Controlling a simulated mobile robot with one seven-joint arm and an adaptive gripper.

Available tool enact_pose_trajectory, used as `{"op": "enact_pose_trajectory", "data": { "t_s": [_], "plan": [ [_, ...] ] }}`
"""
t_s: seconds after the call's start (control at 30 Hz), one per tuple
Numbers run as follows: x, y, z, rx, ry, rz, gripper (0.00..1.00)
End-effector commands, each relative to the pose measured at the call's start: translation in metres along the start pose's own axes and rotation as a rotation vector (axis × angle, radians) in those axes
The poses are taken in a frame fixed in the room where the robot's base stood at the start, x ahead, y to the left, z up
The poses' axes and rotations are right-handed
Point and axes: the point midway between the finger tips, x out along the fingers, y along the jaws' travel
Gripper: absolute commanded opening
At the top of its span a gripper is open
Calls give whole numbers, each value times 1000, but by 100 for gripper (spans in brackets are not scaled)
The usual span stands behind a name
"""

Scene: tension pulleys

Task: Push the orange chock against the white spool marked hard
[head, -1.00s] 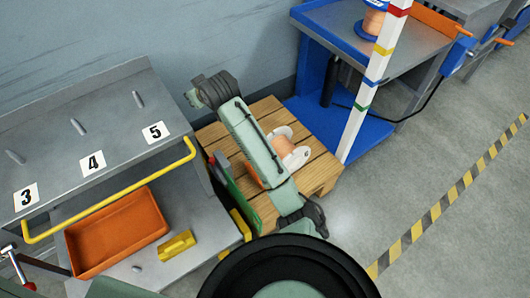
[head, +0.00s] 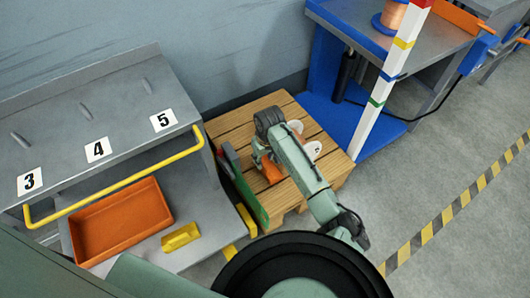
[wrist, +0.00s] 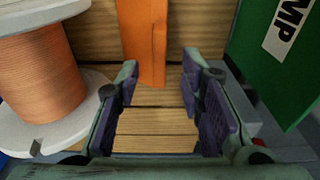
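The orange chock (head: 271,169) lies on the wooden pallet, partly hidden by my arm in the head view. In the wrist view the chock (wrist: 142,38) is straight ahead, its near end between my fingertips. My gripper (wrist: 162,75) is open, with pallet boards visible between its fingers; I cannot tell if a finger touches the chock. The white spool (wrist: 42,85), wound with copper wire, is left of the gripper in the wrist view, with a gap to the chock. In the head view its white flange (head: 314,149) shows behind my arm; its mark is unreadable.
The pallet (head: 235,128) has bare boards at the back. A striped post (head: 385,85) and blue stand are at its right, a grey bench (head: 190,205) at its left.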

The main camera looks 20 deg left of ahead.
Motion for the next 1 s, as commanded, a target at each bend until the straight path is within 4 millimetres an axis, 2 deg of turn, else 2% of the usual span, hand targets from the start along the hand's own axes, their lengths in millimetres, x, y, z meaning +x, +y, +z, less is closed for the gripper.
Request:
{"op": "enact_pose_trajectory", "data": {
  "t_s": [0.1,0.33,0.7,1.0],
  "plan": [
    [22,0,0,0,-3,0,35],
    [45,0,0,-1,0,0,35],
    [48,0,-1,-1,2,0,34],
    [48,0,-1,-1,2,0,14]
  ]
}}
